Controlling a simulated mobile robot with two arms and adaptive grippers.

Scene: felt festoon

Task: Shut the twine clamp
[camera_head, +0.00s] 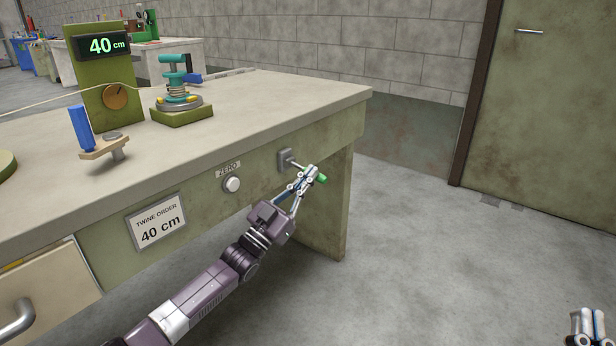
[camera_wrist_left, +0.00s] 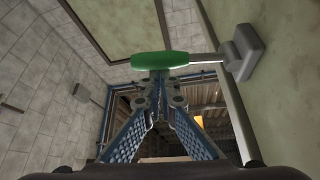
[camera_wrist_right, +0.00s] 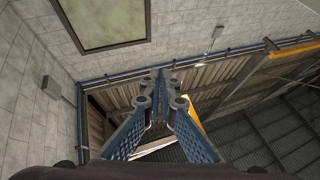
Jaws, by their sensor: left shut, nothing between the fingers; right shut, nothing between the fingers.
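A lever with a green grip (camera_head: 320,179) stands out from a grey mount (camera_head: 286,159) on the bench front. No label marks it as the twine clamp. My left gripper (camera_head: 312,174) is shut and empty, its fingertips right at the green grip. In the left wrist view the grip (camera_wrist_left: 160,60) lies across just beyond the fingertips (camera_wrist_left: 159,78); whether they touch, I cannot tell. A blue upright handle (camera_head: 81,128) on a tan block stands on the bench top. My right gripper (camera_head: 587,318) is shut and empty at the lower right, away from the bench.
The floor to the right is clear.

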